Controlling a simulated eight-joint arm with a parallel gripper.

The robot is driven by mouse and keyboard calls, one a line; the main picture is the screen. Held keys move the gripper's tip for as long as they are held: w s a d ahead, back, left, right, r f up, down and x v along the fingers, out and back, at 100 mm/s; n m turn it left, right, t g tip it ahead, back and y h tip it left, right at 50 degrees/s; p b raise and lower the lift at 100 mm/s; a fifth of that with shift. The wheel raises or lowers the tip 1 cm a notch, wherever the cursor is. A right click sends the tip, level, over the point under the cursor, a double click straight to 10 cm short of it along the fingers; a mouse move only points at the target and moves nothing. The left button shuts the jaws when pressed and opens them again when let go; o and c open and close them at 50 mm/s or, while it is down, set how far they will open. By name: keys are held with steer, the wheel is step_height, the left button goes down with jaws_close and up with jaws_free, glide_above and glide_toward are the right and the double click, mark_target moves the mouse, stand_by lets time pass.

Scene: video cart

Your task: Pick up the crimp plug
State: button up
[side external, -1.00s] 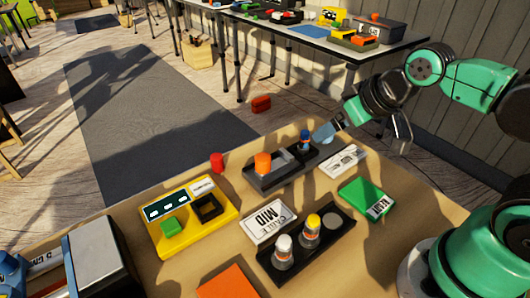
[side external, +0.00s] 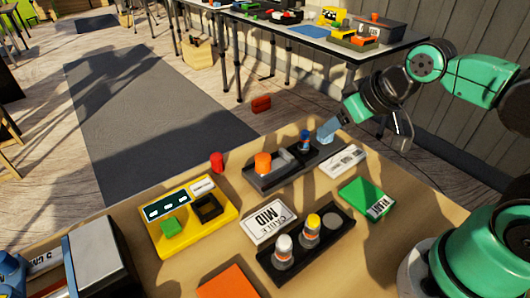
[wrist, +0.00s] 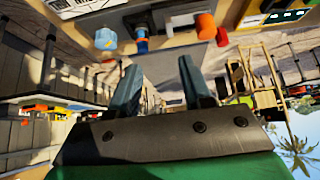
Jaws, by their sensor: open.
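My gripper (wrist: 160,82) is open and empty in the wrist view, its two blue-grey fingers apart. Nothing marks which piece is the crimp plug. A pale blue piece (wrist: 106,38) sits near the table edge, beside a small dark-blue-topped plug (wrist: 142,38).
White-topped (side external: 283,248) and yellow-topped (side external: 312,228) plugs stand in a black tray (side external: 335,242). Bare table shows at the right.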

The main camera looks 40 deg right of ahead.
step_height(320, 180, up, 4)
steer(key=n+g+y, duration=0.4)
steer(key=n+y, duration=0.4)
glide_above(297, 151)
steer(key=s, duration=0.3)
steer(key=w+d+n+y, duration=0.2)
steer(key=d+n+y, duration=0.3)
steer(key=n, duration=0.2)
step_height(297, 151, down, 12)
steer(key=shift+s+f, duration=0.1)
steer(key=shift+f, duration=0.25)
steer(key=shift+a+f, duration=0.25)
steer(key=shift+a, duration=0.15)
steer(key=shift+x, duration=2.35)
